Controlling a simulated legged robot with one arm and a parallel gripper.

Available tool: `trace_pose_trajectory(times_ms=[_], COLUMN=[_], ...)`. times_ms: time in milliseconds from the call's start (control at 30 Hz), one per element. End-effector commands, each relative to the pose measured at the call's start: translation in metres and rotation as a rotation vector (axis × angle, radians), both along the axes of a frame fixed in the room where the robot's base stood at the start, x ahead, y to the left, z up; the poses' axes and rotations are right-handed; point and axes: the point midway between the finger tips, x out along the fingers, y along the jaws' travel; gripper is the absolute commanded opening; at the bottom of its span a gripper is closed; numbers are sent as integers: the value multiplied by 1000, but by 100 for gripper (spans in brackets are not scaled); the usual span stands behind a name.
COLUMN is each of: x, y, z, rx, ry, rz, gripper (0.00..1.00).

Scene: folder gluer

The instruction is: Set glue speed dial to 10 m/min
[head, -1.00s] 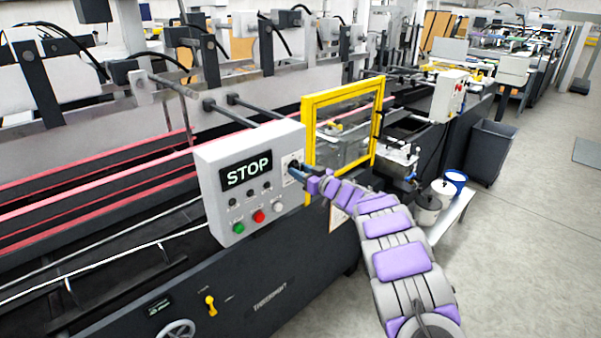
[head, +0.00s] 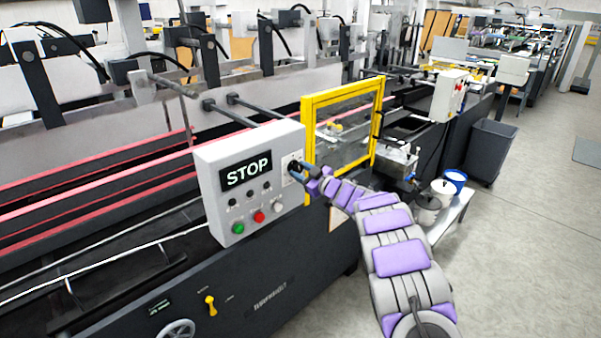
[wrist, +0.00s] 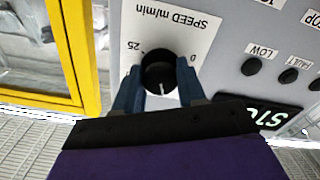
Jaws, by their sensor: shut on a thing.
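The glue speed dial (wrist: 160,62) is a round black knob with a white pointer line, on a white plate (wrist: 190,25) marked SPEED m/min. The wrist view shows it upside down, with 25 at the left and 0 at the right. The pointer aims almost straight down in that picture, between the two ends of the scale. My gripper (wrist: 159,76) has one blue-grey finger on each side of the knob and is shut on it.
The light grey control box (head: 213,190) carries a STOP display (head: 246,170), several small knobs, and green (head: 239,228), red (head: 259,217) and white buttons. A yellow-framed clear guard (head: 310,140) stands close to the right of the dial. Open floor (head: 530,240) lies to the right.

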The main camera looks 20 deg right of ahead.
Motion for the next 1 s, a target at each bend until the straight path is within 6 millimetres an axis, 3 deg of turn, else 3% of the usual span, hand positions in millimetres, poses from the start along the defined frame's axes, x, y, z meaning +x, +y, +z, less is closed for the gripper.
trace_pose_trajectory(times_ms=[500,1000], x=[-1,-1], y=[-2,-2], z=[-3,-4], rx=[-423,-606], ry=[-149,-212], rz=[0,2], gripper=[10,10])
